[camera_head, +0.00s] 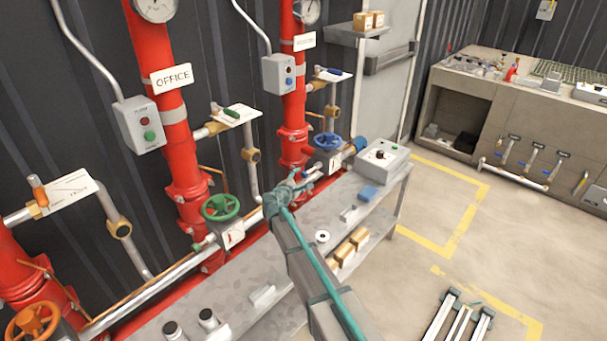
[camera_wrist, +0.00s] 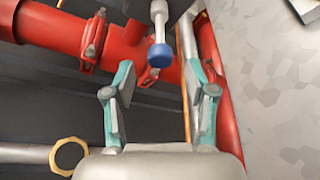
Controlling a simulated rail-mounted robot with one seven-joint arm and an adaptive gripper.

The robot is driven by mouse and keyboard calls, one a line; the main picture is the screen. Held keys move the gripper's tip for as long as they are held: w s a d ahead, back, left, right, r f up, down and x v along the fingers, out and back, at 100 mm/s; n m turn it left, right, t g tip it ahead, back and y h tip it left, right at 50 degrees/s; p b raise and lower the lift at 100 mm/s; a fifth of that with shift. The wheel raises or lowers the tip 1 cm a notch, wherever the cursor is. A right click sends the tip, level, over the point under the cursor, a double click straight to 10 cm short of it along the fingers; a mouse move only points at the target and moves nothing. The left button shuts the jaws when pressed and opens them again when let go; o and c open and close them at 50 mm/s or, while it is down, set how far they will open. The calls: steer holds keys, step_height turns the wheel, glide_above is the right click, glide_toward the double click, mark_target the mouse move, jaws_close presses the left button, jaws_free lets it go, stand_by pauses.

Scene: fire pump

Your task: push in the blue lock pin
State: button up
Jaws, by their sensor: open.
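In the wrist view a blue round knob (camera_wrist: 160,55) sits on the end of a pale grey stem, apparently the lock pin. It stands between and just beyond the fingertips of my gripper (camera_wrist: 159,76). The two teal fingers are spread, and nothing is clamped between them. In the head view my gripper (camera_head: 291,187) is at the pipework, left of and below the blue handwheel (camera_head: 328,142). The pin cannot be made out there; my arm and gripper may hide it. I cannot tell whether the gripper touches the knob.
Red vertical pipes (camera_head: 293,110) and a green handwheel (camera_head: 221,207) stand close to my arm. A grey shelf (camera_head: 260,270) with small boxes lies below the pipework. A grey control box (camera_head: 383,156) is to the right. The floor (camera_head: 410,250) right of the shelf is mostly open.

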mark_target(303, 176)
steer(key=shift+p+x, duration=0.45)
steer(key=shift+x, duration=1.7)
jaws_close()
